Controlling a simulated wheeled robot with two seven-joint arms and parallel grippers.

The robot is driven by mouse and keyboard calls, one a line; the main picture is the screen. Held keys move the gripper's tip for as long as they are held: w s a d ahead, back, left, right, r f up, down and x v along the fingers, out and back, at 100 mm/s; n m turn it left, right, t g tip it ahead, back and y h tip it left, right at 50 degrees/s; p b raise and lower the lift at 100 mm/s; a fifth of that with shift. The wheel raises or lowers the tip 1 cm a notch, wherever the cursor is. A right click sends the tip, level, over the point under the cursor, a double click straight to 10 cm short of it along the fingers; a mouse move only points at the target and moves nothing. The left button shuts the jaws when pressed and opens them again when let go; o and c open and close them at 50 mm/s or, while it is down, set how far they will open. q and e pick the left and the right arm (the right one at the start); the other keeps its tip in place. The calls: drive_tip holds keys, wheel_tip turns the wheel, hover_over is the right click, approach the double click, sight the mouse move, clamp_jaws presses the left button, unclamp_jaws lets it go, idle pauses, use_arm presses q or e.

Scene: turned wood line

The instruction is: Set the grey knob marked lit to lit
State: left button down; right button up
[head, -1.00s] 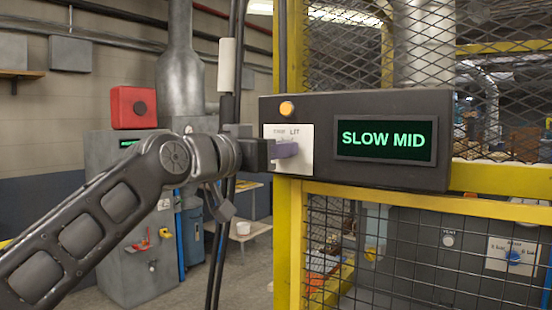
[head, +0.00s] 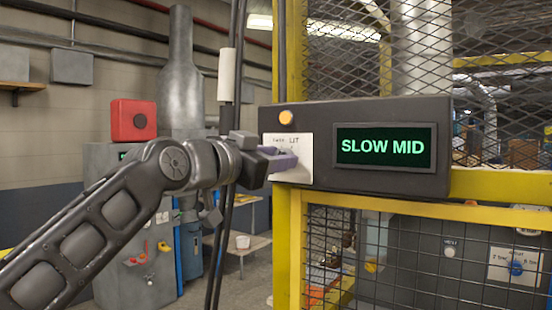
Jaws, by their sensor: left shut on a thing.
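The grey knob (head: 282,160) sits on a white plate (head: 303,150) at the left end of a dark control box. The plate carries small lettering; "LIT" reads at its upper right, and a word at its upper left is too small to read surely. My left gripper (head: 268,160) comes in from the left and is shut on the knob, hiding part of it. The knob looks slightly tilted. The box's display (head: 384,147) reads "SLOW MID" in green. My right gripper is not in view.
An amber lamp (head: 286,116) sits above the plate. The box is mounted on a yellow frame (head: 288,240) with mesh guarding behind. A red box (head: 133,120) with a dark button stands on a grey cabinet at left. Dark vertical cables run close behind my left wrist.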

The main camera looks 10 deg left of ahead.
use_arm(q)
drive_tip(key=c, duration=1)
unclamp_jaws()
drive_tip(key=shift+s, duration=0.1)
drive_tip(key=b+v, duration=0.2)
drive_tip(key=v, duration=0.5)
drive_tip(key=shift+s+a+b, duration=0.1)
drive_tip(key=shift+s+b, duration=0.2)
drive_tip(key=shift+b, duration=0.1)
drive_tip(key=shift+f, duration=0.1)
